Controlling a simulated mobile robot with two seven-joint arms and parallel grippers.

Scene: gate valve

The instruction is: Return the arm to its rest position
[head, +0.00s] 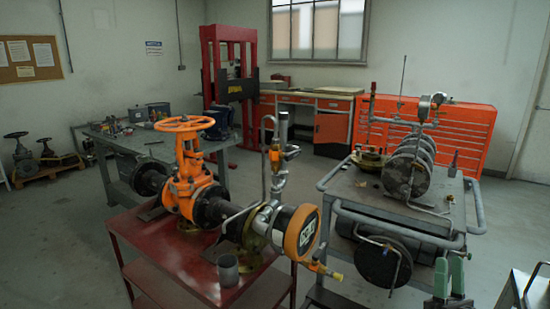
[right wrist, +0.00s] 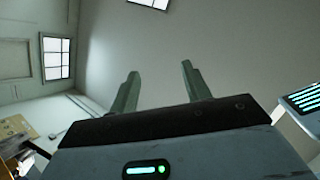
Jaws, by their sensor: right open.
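My right gripper (head: 449,276) shows at the lower right of the head view, its two greenish fingers pointing up beside the grey cart. In the right wrist view the right gripper (right wrist: 157,88) has its fingers wide apart with nothing between them. It faces a bare wall. The orange gate valve (head: 187,170) with its orange handwheel (head: 184,123) stands on the red table, well to the left of the right gripper and apart from it. My left gripper is in neither view.
The red table (head: 150,250) also carries pipework and a grey cup (head: 228,270). A grey cart (head: 380,205) with machinery and rails stands close behind the right gripper. A metal-topped surface (head: 530,288) is at the far right corner. Open floor lies left of the red table.

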